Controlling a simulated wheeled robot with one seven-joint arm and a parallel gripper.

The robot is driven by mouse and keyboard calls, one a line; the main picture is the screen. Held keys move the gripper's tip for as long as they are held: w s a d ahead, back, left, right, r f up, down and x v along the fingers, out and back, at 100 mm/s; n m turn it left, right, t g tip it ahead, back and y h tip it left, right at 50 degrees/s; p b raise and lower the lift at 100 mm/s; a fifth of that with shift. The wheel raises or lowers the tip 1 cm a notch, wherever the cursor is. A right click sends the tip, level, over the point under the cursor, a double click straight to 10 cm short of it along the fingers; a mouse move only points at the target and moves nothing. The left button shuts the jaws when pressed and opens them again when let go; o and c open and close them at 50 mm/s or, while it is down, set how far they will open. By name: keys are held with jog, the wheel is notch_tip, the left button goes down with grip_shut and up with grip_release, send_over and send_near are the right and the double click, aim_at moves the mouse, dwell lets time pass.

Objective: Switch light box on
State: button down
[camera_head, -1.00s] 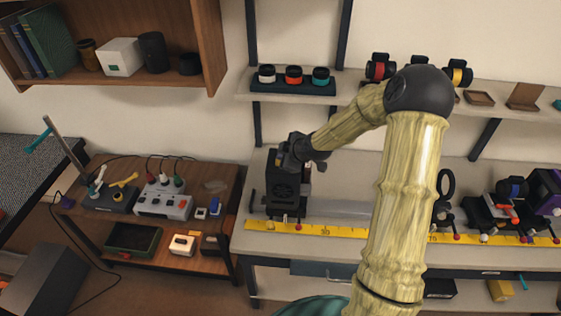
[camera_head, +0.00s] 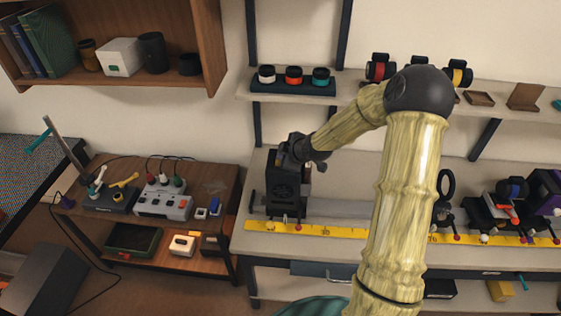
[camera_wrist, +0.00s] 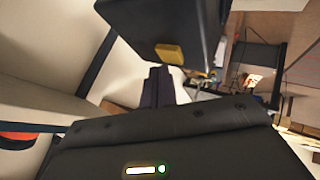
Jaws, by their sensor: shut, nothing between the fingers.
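The light box appears to be the black box (camera_head: 288,192) with a round fan grille, standing at the left end of the rail on the bench. My gripper (camera_head: 291,153) is at the top of this box in the head view, where its fingertips are hard to make out. In the wrist view a dark box (camera_wrist: 200,22) fills the top, with a yellow block (camera_wrist: 170,52) on its near face. My shut, empty fingers (camera_wrist: 158,84) point toward it, just below the yellow block in the picture. I cannot tell whether they touch it.
A yellow ruler strip (camera_head: 345,232) runs along the bench front. The shelf above holds a stand of ringed lenses (camera_head: 293,87). Rail-mounted parts (camera_head: 495,212) stand at the right.

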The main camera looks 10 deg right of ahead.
dwell(0.5)
jog(key=shift+f+b, duration=0.4)
dwell(0.3)
jog(key=shift+r+p, duration=0.35)
jog(key=shift+r, duration=0.1)
notch_tip(320, 180, up, 6)
jog(key=p, duration=0.5)
dwell(0.4)
